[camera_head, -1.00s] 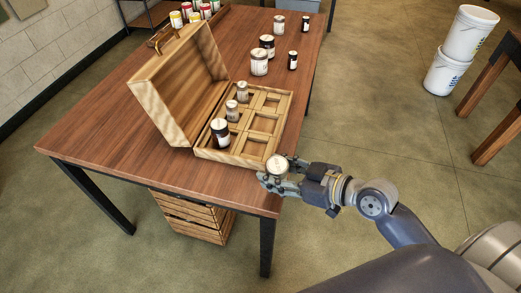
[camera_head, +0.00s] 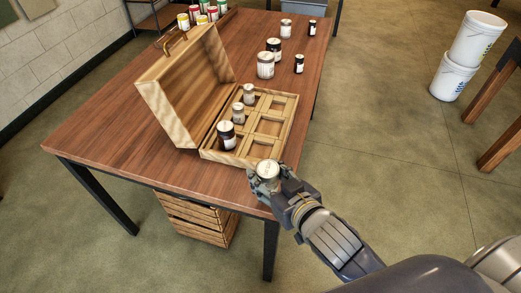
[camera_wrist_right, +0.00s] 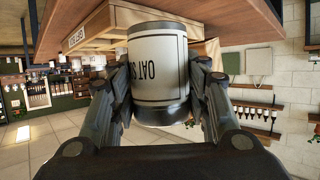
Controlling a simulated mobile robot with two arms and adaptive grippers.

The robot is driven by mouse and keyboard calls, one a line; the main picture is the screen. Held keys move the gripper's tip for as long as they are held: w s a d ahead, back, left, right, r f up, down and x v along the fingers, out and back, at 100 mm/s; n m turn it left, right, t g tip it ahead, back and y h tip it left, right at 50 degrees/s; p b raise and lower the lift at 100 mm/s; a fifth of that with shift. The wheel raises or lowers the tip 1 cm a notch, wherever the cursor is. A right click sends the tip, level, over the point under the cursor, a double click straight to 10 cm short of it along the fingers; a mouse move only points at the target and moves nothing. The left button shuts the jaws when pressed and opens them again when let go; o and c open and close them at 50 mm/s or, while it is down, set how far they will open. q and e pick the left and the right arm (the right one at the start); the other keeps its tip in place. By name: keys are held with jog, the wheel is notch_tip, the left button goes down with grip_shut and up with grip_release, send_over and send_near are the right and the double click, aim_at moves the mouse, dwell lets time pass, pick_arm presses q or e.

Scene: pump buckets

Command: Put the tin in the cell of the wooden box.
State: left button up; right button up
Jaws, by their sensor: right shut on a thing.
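The tin (camera_head: 267,170) has a pale lid and shows beside the front right corner of the wooden box. My right gripper (camera_head: 267,180) is shut on it. In the right wrist view the tin (camera_wrist_right: 158,72) has a white label with dark lettering, and a finger presses on each side. The open wooden box (camera_head: 208,152) stands on the table with its lid raised at the left. The cells to the right (camera_head: 269,127) look empty. My left gripper is not in view.
The brown table (camera_head: 120,143) has several jars behind the box, including a white one (camera_head: 265,66) and a dark one (camera_head: 299,64). Colourful cans stand at the far left edge. A wooden crate (camera_head: 200,220) is under the table. White buckets (camera_head: 453,80) stand on the floor at right.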

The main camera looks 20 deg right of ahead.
jog(key=w+d, duration=0.1)
jog(key=w, duration=0.4)
jog(key=w+d+f+p, duration=0.1)
jog(key=w, duration=0.4)
jog(key=w+d, duration=0.1)
jog(key=w, duration=0.4)
jog(key=shift+w+f+p, duration=0.2)
jog(key=shift+p, duration=0.1)
jog(key=shift+f, duration=1.8)
jog(key=o, duration=1.1)
jog(key=shift+f, duration=0.1)
jog(key=shift+o, duration=0.2)
jog(key=v, duration=1.2)
jog(key=shift+r, duration=0.25)
